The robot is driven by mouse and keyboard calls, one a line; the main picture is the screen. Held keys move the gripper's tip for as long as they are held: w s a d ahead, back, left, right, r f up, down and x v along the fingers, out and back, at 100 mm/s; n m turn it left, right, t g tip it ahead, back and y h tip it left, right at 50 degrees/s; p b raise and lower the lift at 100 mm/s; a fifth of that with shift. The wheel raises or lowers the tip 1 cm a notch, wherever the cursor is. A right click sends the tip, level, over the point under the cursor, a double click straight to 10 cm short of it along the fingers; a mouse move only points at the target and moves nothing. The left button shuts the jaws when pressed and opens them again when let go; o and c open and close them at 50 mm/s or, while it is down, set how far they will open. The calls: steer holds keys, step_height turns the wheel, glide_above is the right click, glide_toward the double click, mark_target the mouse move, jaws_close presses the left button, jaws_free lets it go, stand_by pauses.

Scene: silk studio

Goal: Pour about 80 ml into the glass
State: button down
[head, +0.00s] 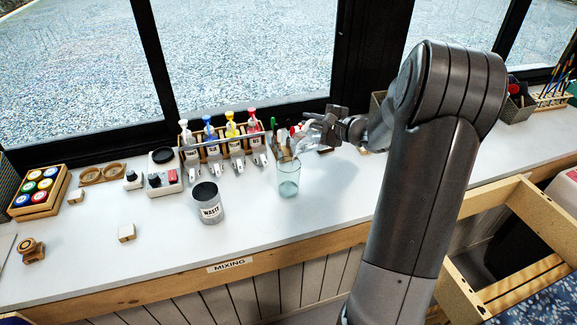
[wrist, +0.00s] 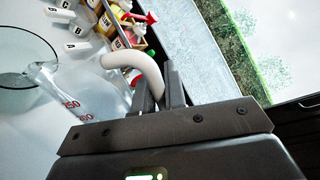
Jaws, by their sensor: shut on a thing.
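The glass (head: 288,178), clear and greenish, stands upright on the white worktop. Its round rim also shows at the left of the wrist view (wrist: 28,88). My gripper (head: 318,124) is shut on the white curved handle (wrist: 140,68) of a clear measuring jug (wrist: 78,100) with red marks. In the head view the jug (head: 299,138) is small and partly hidden, just above and right of the glass's rim. It looks tilted, its lip end toward the glass. I cannot make out a stream or the liquid level in either vessel.
A grey WASTE pot (head: 208,203) stands left of the glass. A wooden rack (head: 228,147) of colour bottles stands behind, with labelled clips in front. A small scale-like box (head: 164,172) stands farther left. The front worktop near the MIXING label (head: 230,265) is clear.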

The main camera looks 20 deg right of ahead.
steer(key=shift+s+a+r+n, duration=0.25)
steer(key=shift+a+r+n, duration=0.25)
steer(key=shift+r+n, duration=0.1)
stand_by(1.0)
steer(key=shift+w+d+f+p, duration=0.1)
steer(key=shift+d+f+p, duration=0.15)
steer(key=shift+p, duration=0.05)
steer(key=d+f+m, duration=0.1)
steer(key=m, duration=0.1)
steer(key=w+d+f+m, duration=0.1)
steer(key=f+m, duration=0.1)
steer(key=f+m+y, duration=0.1)
steer(key=f, duration=0.1)
steer(key=shift+w+d+f+m, duration=0.15)
steer(key=shift+w+d+m, duration=0.15)
steer(key=shift+d+m, duration=0.1)
stand_by(1.2)
